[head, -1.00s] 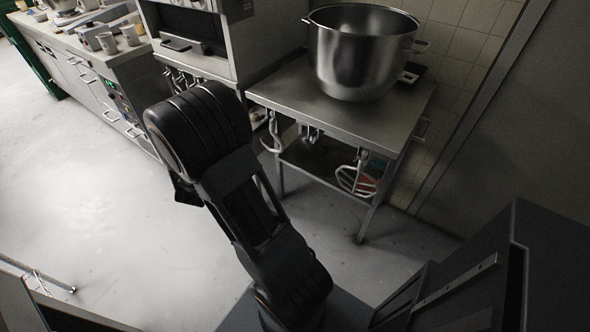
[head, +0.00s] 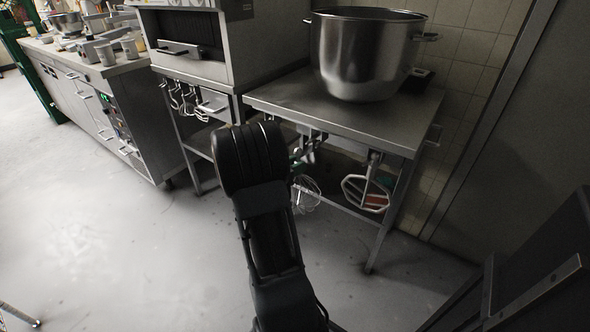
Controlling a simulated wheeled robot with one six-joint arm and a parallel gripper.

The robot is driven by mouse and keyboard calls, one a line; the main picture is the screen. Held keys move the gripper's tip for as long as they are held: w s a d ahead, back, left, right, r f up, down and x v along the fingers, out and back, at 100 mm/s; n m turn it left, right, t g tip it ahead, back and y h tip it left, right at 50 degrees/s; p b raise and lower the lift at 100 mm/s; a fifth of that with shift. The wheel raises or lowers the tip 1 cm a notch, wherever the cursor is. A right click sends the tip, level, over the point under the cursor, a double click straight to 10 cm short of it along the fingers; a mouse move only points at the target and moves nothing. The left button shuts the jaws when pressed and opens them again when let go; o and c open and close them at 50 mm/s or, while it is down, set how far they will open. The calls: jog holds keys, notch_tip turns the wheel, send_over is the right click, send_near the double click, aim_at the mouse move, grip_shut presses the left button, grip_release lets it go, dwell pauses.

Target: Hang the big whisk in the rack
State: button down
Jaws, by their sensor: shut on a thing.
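A wire whisk (head: 307,194), taken to be the big whisk, hangs wires down in front of the steel table's underside, just right of my arm. My gripper (head: 301,160) is mostly hidden behind my arm's dark elbow and shut on the whisk near its top. The grip itself is too small to see clearly. A rack (head: 318,137) with hooks runs under the table's front edge. A flat beater (head: 367,192) hangs from it at the right. Part of the rack is hidden by my arm.
The steel table (head: 345,118) carries a large mixing bowl (head: 365,55). An oven (head: 185,40) stands to its left, with more utensils (head: 185,100) hanging below. A counter (head: 95,95) runs along the far left.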

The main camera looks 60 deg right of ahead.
aim_at(317, 145)
jog(key=shift+d+r+p, duration=0.2)
jog(key=shift+d+p, duration=0.85)
jog(key=shift+d, duration=0.75)
jog(key=shift+d+f, duration=0.15)
jog(key=shift+d, duration=0.55)
jog(key=shift+d+f+b, duration=0.15)
jog(key=shift+d+b, duration=0.6)
jog(key=shift+d, duration=0.35)
jog(key=shift+a+r+b, duration=0.15)
jog(key=shift+r+b, duration=0.1)
jog(key=shift+b, duration=0.45)
jog(key=shift+b, duration=0.75)
jog(key=shift+d+b, duration=1.35)
jog(key=shift+d, duration=0.8)
jog(key=shift+d+r+b, duration=0.25)
jog(key=shift+d+b, duration=0.05)
jog(key=shift+b, duration=0.05)
dwell(0.5)
